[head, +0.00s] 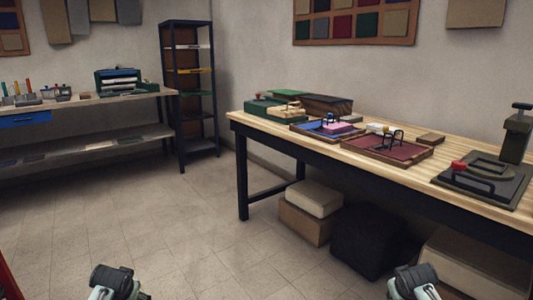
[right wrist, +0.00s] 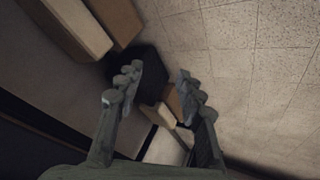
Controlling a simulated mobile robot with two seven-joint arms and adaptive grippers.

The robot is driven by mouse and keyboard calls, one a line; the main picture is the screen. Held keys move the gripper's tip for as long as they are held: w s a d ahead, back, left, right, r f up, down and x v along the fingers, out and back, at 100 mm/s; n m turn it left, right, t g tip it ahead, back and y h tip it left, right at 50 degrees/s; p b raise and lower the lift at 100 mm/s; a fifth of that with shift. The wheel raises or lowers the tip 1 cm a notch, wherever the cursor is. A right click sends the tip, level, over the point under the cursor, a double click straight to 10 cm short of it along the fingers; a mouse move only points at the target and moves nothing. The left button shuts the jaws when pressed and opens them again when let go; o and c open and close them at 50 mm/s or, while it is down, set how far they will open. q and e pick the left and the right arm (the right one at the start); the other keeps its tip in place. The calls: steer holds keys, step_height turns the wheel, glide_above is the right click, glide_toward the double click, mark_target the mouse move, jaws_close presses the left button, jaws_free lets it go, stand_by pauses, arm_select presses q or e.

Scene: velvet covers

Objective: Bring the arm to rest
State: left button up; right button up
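The bottom edge of the head view shows a dark and pale part of my left arm (head: 118,283) and a matching part of my right arm (head: 413,282), both low over the floor and apart from the table. In the right wrist view my right gripper (right wrist: 158,78) has its two fingers spread with a gap between them. It is open and empty; the floor and boxes show beyond it. My left gripper's fingers cannot be made out in the head view.
A long wooden table (head: 375,160) on the right carries trays, boxes and a press (head: 485,180). Under it stand boxes (head: 306,222) and a black cube (head: 368,243). A workbench (head: 80,100) and a shelf rack (head: 190,90) stand at the back left. The tiled floor (head: 150,225) between is clear.

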arm_select(q)
steer(key=s+d+f+g, duration=0.1)
steer(key=s+d+f, duration=0.2)
steer(key=s, duration=0.7)
steer(key=s+d+f+g+h, duration=0.1)
steer(key=s+d+f, duration=0.3)
steer(key=s, duration=0.7)
steer(key=s+d+f+g+h, duration=0.1)
steer(key=s+d+f, duration=0.2)
steer(key=s, duration=0.8)
step_height(320, 180, down, 2)
steer(key=shift+d+f+m, duration=0.15)
steer(key=shift+m, duration=0.25)
arm_select(e)
steer(key=s+a+f+g, duration=0.1)
steer(key=s+a+f, duration=0.2)
steer(key=s, duration=0.7)
steer(key=s+a+f+g+y, duration=0.1)
steer(key=s+a+f, duration=0.3)
steer(key=s, duration=0.7)
steer(key=s+a+f+g+y, duration=0.1)
steer(key=s+a+f, duration=0.2)
steer(key=s, duration=0.8)
step_height(320, 180, down, 2)
steer(key=shift+a+f+n, duration=0.15)
steer(key=shift+n, duration=0.25)
